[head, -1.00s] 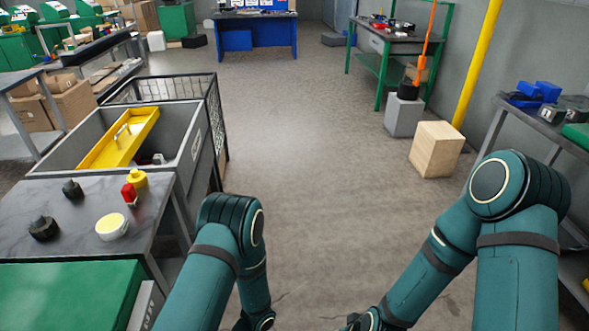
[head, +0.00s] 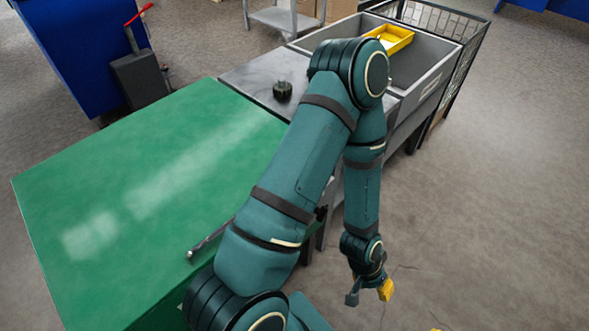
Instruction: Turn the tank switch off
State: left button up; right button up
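I cannot make out a part that is clearly the tank switch. A metal rod or lever (head: 208,241) shows at the front edge of the green surface (head: 120,175), partly hidden behind my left arm. A grey tank-like trough (head: 433,88) with a yellow tray (head: 398,38) stands at the upper right of the arm. My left gripper (head: 369,291) hangs over the floor, to the right of the green surface, with its fingers apart and nothing between them. My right gripper cannot be made out; only a small yellow bit shows at the bottom edge.
A dark grey table (head: 245,75) with a black knob-like part (head: 283,91) adjoins the green surface; my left arm hides part of it. A blue cabinet (head: 75,55) and a dark box with a red handle (head: 140,82) stand behind. Floor at right is clear.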

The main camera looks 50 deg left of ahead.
aim_at(321, 212)
jog(key=k+u, duration=0.15)
jog(key=u, duration=0.75)
jog(key=k+j+u, duration=0.2)
jog(key=k+u, duration=0.15)
jog(key=k+j+u, duration=0.45)
jog(key=k+j, duration=0.6)
